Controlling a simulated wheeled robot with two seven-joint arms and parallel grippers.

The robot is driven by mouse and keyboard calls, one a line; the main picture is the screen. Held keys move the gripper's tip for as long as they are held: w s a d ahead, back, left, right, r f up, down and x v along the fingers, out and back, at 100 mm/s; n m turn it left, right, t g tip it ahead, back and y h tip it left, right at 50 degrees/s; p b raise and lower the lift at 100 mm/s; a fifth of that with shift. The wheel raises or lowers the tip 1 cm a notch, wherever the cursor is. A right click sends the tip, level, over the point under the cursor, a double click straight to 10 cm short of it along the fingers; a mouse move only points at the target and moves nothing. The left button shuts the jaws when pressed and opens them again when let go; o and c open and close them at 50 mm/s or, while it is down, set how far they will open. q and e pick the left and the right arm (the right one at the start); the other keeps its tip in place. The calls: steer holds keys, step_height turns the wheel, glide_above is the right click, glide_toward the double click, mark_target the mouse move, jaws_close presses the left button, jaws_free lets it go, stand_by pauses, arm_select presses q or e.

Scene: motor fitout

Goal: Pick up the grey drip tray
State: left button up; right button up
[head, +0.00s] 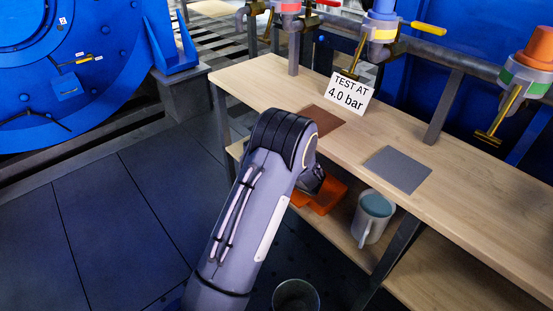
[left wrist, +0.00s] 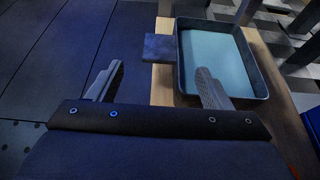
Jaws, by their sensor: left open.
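In the left wrist view a grey tray (left wrist: 262,82) with a pale blue-green inside stands on a wooden shelf. A flat dark tab (left wrist: 172,50) sticks out from its left side, over the shelf edge. My left gripper (left wrist: 158,70) is open and empty, its two fingers apart. The tab lies ahead of the gap between the fingertips; the right finger overlaps the tray's near left corner in the picture. I cannot tell if it touches. In the head view my left gripper (head: 313,180) is mostly hidden by its arm, and I cannot make out the grey tray there.
The bench top (head: 255,80) above has a brown mat (head: 326,119), a grey mat (head: 398,169) and a sign (head: 348,94). A bench leg (head: 393,258) stands right of the jug. The floor at left is clear.

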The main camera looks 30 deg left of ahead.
arm_select(q)
steer(key=b+x, duration=0.3)
steer(key=x, duration=0.3)
steer(key=shift+w+a+f, duration=0.15)
steer(key=shift+a+f, duration=0.1)
steer(key=shift+a, duration=0.05)
steer(key=shift+w+a, duration=0.1)
steer(key=shift+a, duration=0.2)
steer(key=shift+c, duration=0.2)
steer(key=shift+r, duration=0.1)
steer(key=c, duration=1.5)
steer(key=shift+c, duration=0.2)
steer(key=shift+r, duration=0.1)
